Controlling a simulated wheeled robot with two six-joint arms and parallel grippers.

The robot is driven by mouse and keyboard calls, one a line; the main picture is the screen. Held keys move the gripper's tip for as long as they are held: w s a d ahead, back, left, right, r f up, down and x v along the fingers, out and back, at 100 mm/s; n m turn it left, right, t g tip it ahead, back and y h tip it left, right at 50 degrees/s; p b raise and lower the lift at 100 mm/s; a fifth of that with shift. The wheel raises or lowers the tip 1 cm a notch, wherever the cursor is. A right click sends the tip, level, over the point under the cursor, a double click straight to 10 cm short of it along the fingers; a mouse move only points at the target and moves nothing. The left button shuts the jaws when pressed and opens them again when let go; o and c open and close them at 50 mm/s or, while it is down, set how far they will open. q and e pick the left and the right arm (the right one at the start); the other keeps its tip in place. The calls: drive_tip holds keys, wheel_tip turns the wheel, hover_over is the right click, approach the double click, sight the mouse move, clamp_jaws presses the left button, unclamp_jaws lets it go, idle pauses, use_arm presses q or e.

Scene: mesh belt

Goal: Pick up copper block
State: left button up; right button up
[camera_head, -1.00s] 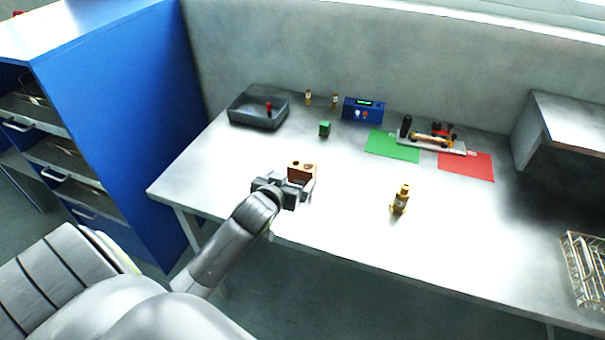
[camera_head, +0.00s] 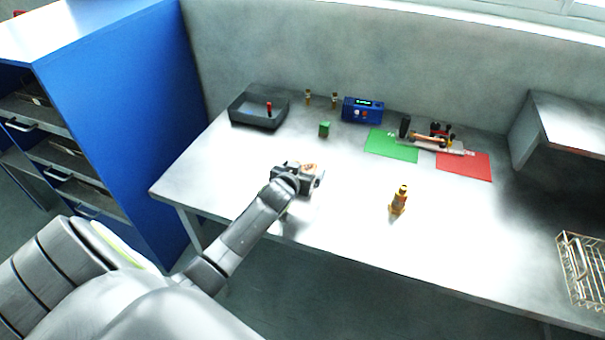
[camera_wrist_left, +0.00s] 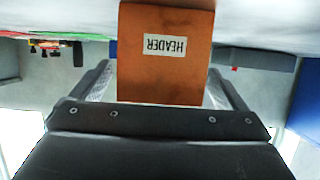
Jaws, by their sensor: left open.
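The copper block (camera_head: 309,167) stands on the table, mostly hidden by my left gripper (camera_head: 302,180) in the head view. In the left wrist view the copper block (camera_wrist_left: 165,80) is a brown-orange box with a white label reading HEADER, upside down. One finger of my left gripper shows on each side of it, with thin gaps visible. The left gripper is open, with the block between its fingers. My right gripper is not in view.
A green cube (camera_head: 324,129), a dark tray (camera_head: 243,112) and a blue device (camera_head: 362,110) stand behind. Green (camera_head: 391,146) and red (camera_head: 464,167) mats lie farther back. A wire rack (camera_head: 580,268) is at the right.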

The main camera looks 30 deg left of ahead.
use_arm(q)
drive_tip(key=shift+w+f, duration=0.1)
drive_tip(key=shift+w, duration=0.1)
drive_tip(key=c, duration=1.2)
drive_tip(key=shift+c, duration=0.2)
